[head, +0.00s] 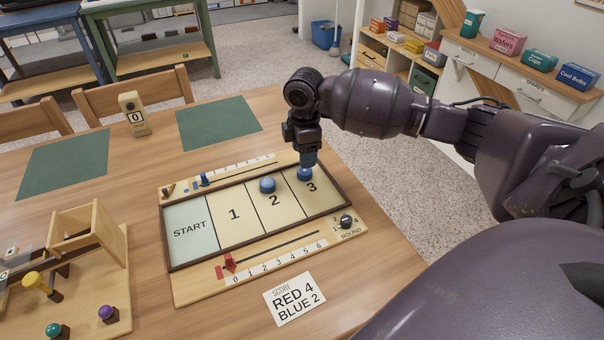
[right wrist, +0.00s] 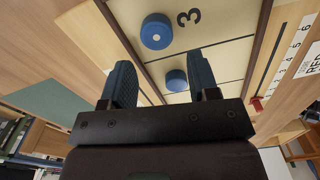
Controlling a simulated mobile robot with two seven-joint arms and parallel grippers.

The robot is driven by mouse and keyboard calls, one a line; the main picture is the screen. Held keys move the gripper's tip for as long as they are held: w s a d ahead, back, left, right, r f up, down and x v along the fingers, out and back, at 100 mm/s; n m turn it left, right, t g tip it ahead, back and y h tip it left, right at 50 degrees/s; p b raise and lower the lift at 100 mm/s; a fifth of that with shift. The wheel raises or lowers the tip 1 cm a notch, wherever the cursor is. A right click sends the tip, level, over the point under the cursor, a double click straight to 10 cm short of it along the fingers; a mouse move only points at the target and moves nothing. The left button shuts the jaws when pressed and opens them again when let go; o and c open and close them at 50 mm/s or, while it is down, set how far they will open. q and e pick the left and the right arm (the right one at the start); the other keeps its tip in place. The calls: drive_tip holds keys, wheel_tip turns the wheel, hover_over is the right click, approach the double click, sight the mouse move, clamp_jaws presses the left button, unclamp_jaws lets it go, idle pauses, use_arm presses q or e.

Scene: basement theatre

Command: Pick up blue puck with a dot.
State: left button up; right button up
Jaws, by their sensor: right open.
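The blue puck with a white dot (right wrist: 157,32) lies beside the number 3 on the board. In the head view this puck (head: 304,176) shows partly, just below my right gripper (head: 307,163). A second blue puck (head: 267,185) stands in section 2; it also shows in the right wrist view (right wrist: 176,80), with no dot visible there. In the right wrist view my right gripper (right wrist: 162,65) has its two blue fingers apart with nothing held between them. The dotted puck is ahead of the fingertips. My left gripper is not in view.
The game board (head: 198,226) has a raised dark rim and slider scales along both long sides. A score card (head: 295,298) lies in front. A wooden stand with coloured knobs (head: 90,265) is at left.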

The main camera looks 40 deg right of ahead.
sight(305, 173)
drive_tip(key=shift+f, duration=0.7)
drive_tip(key=f+b, duration=0.1)
drive_tip(key=f, duration=0.3)
drive_tip(key=shift+w+d+f+b, duration=0.1)
drive_tip(key=shift+d+b, duration=0.1)
drive_tip(key=shift+b, duration=0.15)
drive_tip(key=shift+f, duration=0.35)
drive_tip(key=shift+r, duration=0.1)
drive_tip(key=c, duration=0.7)
